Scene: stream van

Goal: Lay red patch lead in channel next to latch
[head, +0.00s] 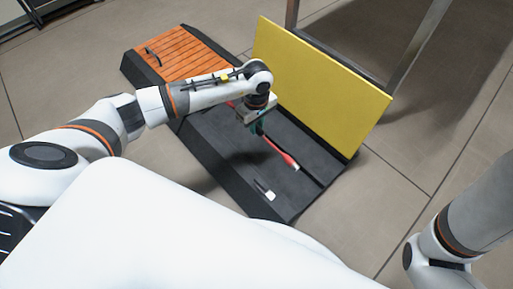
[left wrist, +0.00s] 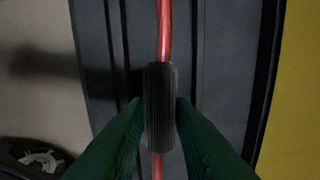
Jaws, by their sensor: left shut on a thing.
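The red patch lead (head: 280,153) hangs from my left gripper (head: 258,128) in the head view, its pale tip toward the lower right. In the left wrist view the red lead (left wrist: 164,30) runs up and down the picture. The green fingers of my left gripper (left wrist: 160,125) are shut on a dark ribbed sleeve (left wrist: 160,90) around it. Below lies a dark base with long grooves, the channel (left wrist: 200,50) among them; the lead's height above it cannot be told. A small pale fitting (head: 270,194), possibly the latch, sits on the base's near part. My right gripper is out of view.
An orange slatted panel (head: 180,52) with a black handle covers the far left part of the dark base (head: 215,150). A yellow board (head: 325,90) stands upright along its right side. A metal frame (head: 415,40) rises behind. Tiled floor around is clear.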

